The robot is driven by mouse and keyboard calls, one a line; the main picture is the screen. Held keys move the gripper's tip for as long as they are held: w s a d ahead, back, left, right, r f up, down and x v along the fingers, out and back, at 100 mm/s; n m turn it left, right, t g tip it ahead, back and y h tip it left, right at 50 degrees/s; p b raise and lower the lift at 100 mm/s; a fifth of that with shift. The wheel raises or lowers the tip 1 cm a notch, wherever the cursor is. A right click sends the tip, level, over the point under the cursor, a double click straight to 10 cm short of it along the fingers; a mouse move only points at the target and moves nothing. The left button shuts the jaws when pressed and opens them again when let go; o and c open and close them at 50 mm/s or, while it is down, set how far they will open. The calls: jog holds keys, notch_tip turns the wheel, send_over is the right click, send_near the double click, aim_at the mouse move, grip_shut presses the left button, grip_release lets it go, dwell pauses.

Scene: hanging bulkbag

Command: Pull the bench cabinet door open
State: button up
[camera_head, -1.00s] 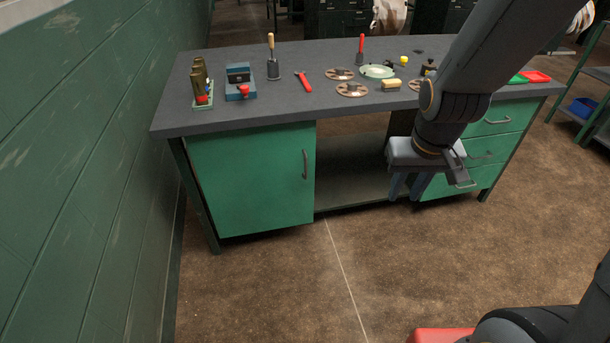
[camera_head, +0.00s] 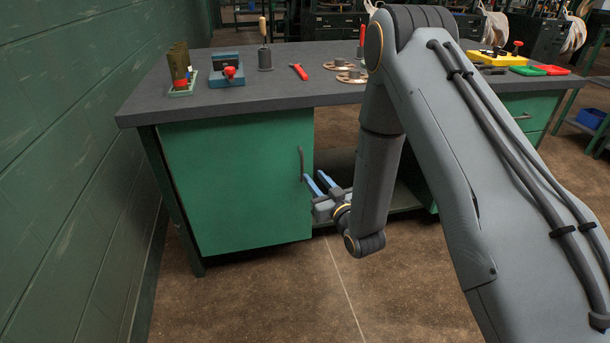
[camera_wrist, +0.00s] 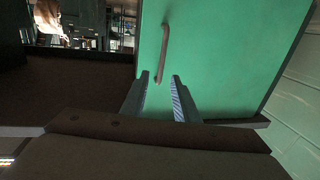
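The green bench cabinet door (camera_head: 235,185) is on the left under the grey bench and looks shut. Its grey bar handle (camera_head: 301,163) is upright near the door's right edge. My gripper (camera_head: 313,179) is in front of the open bay, close to the handle, its two fingers open and apart. In the wrist view the door (camera_wrist: 220,60) fills the right half, and the handle (camera_wrist: 164,52) stands ahead of the gap between the fingertips (camera_wrist: 160,78). The handle's lower end is near the fingertips; I cannot tell whether it is between them.
The bench top (camera_head: 290,92) holds a red-handled hammer (camera_head: 298,71), a blue vise-like block (camera_head: 226,72) and several other tools. A green wall (camera_head: 70,160) stands close on the left. The floor (camera_head: 260,300) before the door is clear.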

aim_at(303, 164)
jog(key=b+x, duration=0.1)
jog(key=x, duration=0.6)
jog(key=shift+w+a, duration=0.25)
jog(key=shift+w, duration=0.1)
jog(key=shift+c, duration=0.5)
grip_shut()
